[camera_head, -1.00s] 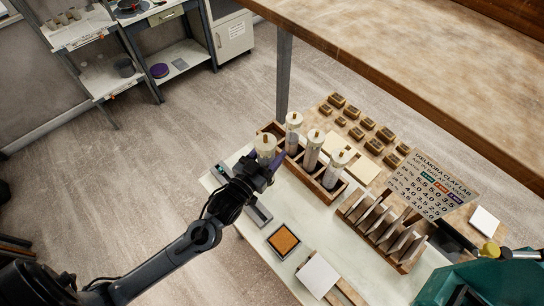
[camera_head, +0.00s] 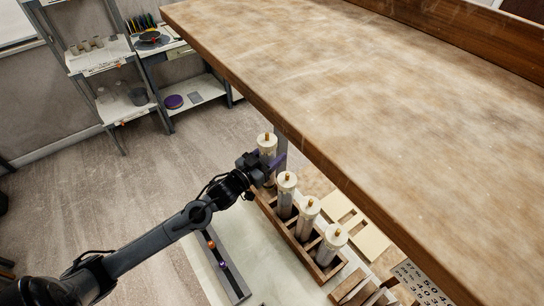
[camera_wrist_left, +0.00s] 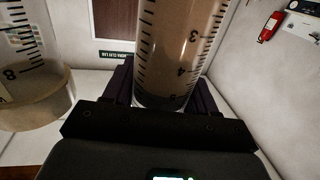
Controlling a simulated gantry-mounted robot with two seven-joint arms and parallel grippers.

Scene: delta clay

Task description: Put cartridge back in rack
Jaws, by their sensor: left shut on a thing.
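My left gripper (camera_head: 272,163) is shut on a clear, graduated cartridge (camera_head: 267,144) with a pale cap and orange tip. It holds the cartridge about upright at the far end of the wooden rack (camera_head: 325,271), in line with the row. The held cartridge also shows in the left wrist view (camera_wrist_left: 178,45), between purple fingers. Three similar cartridges stand in the rack: a far one (camera_head: 286,196), a middle one (camera_head: 306,221) and a near one (camera_head: 330,246). The gripper hides the rack's far end, so I cannot tell whether the held cartridge's bottom is inside a slot. My right gripper is out of view.
A large wooden tabletop (camera_head: 370,110) overhangs close to the right of the rack. A grey rail (camera_head: 230,268) with small coloured knobs lies left of the rack on the pale bench (camera_head: 265,260). Pale tiles (camera_head: 362,235) lie to the right. Shelves stand at the back left.

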